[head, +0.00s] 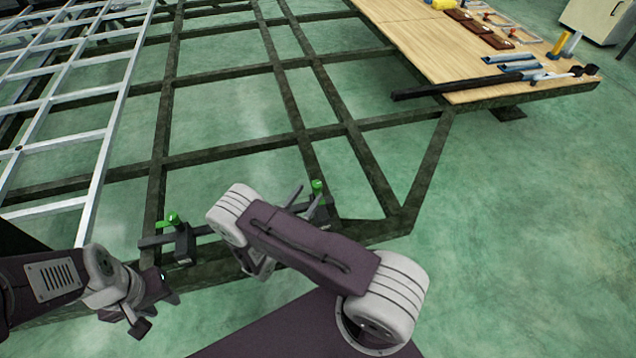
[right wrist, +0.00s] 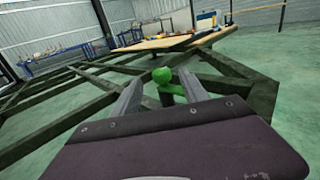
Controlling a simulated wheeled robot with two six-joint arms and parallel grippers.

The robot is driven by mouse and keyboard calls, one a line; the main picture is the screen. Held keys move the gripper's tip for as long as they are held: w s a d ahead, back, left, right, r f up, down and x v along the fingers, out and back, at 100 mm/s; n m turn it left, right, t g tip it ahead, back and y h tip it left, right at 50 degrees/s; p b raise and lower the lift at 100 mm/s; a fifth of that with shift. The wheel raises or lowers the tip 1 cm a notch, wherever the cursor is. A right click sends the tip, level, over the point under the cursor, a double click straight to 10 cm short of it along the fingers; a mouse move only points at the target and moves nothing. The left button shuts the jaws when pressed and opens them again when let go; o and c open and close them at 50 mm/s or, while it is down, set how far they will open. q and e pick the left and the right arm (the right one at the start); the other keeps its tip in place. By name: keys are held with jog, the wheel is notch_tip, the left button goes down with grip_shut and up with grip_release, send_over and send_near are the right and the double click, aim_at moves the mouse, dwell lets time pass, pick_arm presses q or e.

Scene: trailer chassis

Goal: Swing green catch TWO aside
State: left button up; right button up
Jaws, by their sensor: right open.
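Two green catches show on the near beam of the dark frame in the head view. One catch (head: 173,220) is at the left on a dark clamp block; the other (head: 318,188) is further right, partly hidden by my right arm. I see no number on either. My right gripper (head: 303,202) is open at the right-hand catch. In the right wrist view, a round green knob (right wrist: 162,75) and green lever appear between the open fingers (right wrist: 160,88); contact cannot be told. My left gripper (head: 156,311) is open and empty, below and left of the left-hand catch.
The dark chassis frame (head: 232,72) spreads ahead, with a silver ladder-like frame (head: 118,95) at the left. A wooden table (head: 440,55) at the back right holds tools and parts. The green floor at the right is clear.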

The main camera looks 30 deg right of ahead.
aim_at(319, 181)
jog(key=b+x, duration=0.2)
jog(key=x, duration=0.6)
jog(key=shift+s+f, duration=0.15)
jog(key=shift+w+d, duration=0.2)
jog(key=shift+d, duration=0.15)
grip_shut()
